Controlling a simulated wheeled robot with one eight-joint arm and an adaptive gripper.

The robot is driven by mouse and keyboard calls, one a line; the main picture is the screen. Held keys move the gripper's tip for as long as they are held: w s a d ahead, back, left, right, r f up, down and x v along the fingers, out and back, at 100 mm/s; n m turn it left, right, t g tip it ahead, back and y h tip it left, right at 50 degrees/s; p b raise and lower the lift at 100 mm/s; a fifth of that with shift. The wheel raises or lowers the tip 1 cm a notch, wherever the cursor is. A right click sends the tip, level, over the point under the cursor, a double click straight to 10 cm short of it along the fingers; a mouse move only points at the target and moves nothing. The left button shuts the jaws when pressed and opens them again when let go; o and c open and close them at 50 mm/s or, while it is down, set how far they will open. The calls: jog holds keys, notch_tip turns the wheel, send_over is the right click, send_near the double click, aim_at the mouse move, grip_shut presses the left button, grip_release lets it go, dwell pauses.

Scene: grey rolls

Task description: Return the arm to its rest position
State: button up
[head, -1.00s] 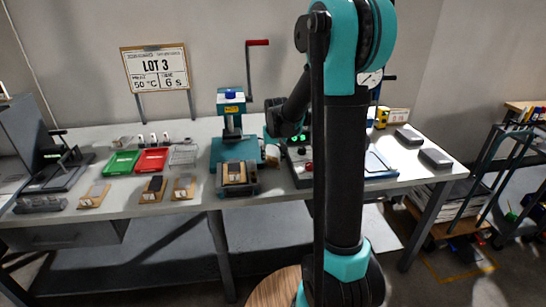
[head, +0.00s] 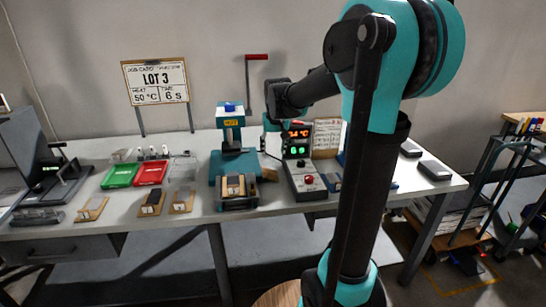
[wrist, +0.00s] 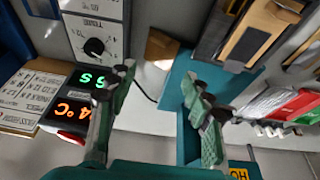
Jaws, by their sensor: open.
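My arm stands in front of the bench in the head view, its column leaning right and its forearm reaching back to the left. My gripper (head: 270,127) is small in that view, above the bench between the teal press (head: 231,150) and the controller box (head: 303,165). In the wrist view my gripper (wrist: 156,75) has its two green fingers spread apart with nothing between them. The controller display (wrist: 80,95) shows beyond the left finger, and a teal press base (wrist: 180,85) shows by the right finger.
A job card (head: 156,80) reading LOT 3, 50 °C, 6 s stands behind the bench (head: 110,230). Green (head: 121,175) and red (head: 151,172) trays lie left of the press. A shelf cart (head: 500,190) stands at the right. The press's red-handled lever (head: 256,57) rises near my forearm.

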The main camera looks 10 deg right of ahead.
jog(key=s+d+f, duration=0.2)
jog(key=s+f, duration=0.5)
jog(key=s, duration=0.6)
jog(key=s+d+f, duration=0.2)
jog(key=s+f, duration=0.6)
jog(key=s, duration=0.6)
jog(key=shift+w, duration=0.1)
jog(key=shift+c, duration=0.3)
